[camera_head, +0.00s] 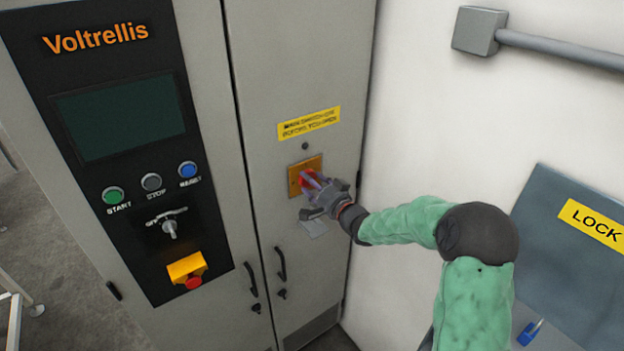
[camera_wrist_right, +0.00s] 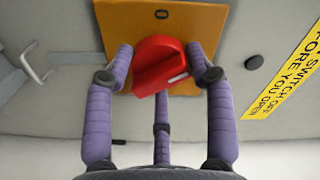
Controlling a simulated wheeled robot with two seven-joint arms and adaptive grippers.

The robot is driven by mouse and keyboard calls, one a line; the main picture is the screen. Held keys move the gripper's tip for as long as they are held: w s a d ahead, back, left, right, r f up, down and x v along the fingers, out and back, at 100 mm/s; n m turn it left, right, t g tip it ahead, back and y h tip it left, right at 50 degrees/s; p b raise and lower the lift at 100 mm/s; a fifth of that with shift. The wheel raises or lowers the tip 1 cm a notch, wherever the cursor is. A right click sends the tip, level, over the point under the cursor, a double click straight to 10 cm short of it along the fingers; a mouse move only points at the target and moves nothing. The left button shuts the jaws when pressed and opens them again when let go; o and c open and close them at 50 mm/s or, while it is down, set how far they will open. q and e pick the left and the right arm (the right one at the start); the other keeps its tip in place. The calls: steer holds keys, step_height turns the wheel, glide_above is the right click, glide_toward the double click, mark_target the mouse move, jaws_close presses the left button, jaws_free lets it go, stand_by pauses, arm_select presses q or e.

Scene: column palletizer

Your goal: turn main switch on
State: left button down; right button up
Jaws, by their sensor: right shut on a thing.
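The main switch is a red rotary knob (camera_wrist_right: 160,66) on an orange-yellow plate (camera_wrist_right: 193,20), set in the right cabinet door. In the head view the knob (camera_head: 309,178) is partly hidden by my right gripper (camera_head: 318,184). In the wrist view my right gripper (camera_wrist_right: 163,75) has its purple fingers around the knob, shut on it. The knob's handle bar lies at a slant in that view, with a white mark near one end. An "0" shows on the plate beside the knob. My left gripper is not in view.
A yellow warning label (camera_head: 309,123) sits above the switch. The left panel has a dark screen (camera_head: 120,117), several buttons and a red emergency stop (camera_head: 193,282). Door handles (camera_head: 280,264) stick out below. A grey board marked LOCK (camera_head: 560,270) is at right.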

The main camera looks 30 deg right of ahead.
steer(key=m+p, duration=0.1)
steer(key=m, duration=0.2)
steer(key=shift+m+p, duration=0.95)
steer(key=shift+m, duration=0.85)
steer(key=shift+f, duration=0.1)
steer(key=o, duration=1.2)
steer(key=s, duration=1.2)
steer(key=shift+d, duration=0.45)
